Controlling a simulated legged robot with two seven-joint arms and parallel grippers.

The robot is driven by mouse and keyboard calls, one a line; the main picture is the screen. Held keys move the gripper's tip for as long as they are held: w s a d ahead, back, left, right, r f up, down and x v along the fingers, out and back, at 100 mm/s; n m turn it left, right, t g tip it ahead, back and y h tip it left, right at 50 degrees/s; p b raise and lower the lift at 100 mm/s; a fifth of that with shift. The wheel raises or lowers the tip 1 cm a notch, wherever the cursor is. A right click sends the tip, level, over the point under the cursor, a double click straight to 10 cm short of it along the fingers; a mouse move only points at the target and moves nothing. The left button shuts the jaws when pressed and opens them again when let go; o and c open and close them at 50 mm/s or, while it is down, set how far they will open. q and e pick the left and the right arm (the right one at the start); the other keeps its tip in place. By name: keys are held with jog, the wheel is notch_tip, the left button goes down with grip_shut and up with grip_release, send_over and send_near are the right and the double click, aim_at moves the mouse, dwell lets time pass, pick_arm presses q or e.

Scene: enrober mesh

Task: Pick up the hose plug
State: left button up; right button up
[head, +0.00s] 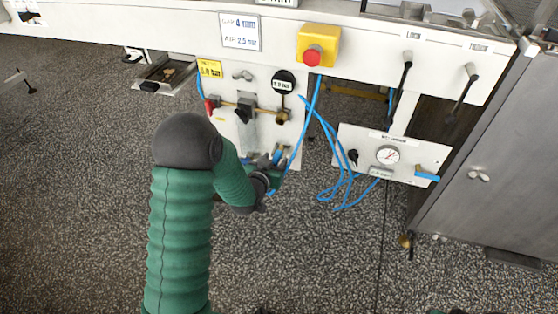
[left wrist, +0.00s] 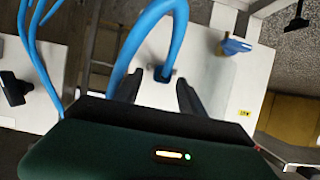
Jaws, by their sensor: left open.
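My left gripper (head: 276,160) is at the lower edge of the white machine panel (head: 229,123), beside a hanging blue hose (head: 312,103). In the left wrist view its two dark fingers (left wrist: 158,88) are open and apart. A thick blue hose (left wrist: 143,32) loops down to a dark blue plug end (left wrist: 163,74) at the white panel, in line with the gap between the fingers. I cannot tell whether a finger touches it. In the head view the plug is too small and partly covered by my gripper to make out. My right gripper is not in view.
A yellow box with a red button (head: 313,54) is above. Loose blue hoses (head: 345,190) hang before a gauge panel (head: 394,154) with a blue lever (head: 427,177). A blue-handled valve (left wrist: 235,46) shows in the left wrist view. A steel cabinet (head: 484,165) stands right.

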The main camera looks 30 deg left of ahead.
pick_arm(q)
jog(key=shift+w+a+f, duration=0.1)
jog(key=shift+w+f, duration=0.15)
jog(key=shift+w, duration=0.15)
jog(key=shift+r, duration=0.1)
jog(key=shift+a, duration=0.1)
jog(key=shift+c, duration=0.7)
grip_shut()
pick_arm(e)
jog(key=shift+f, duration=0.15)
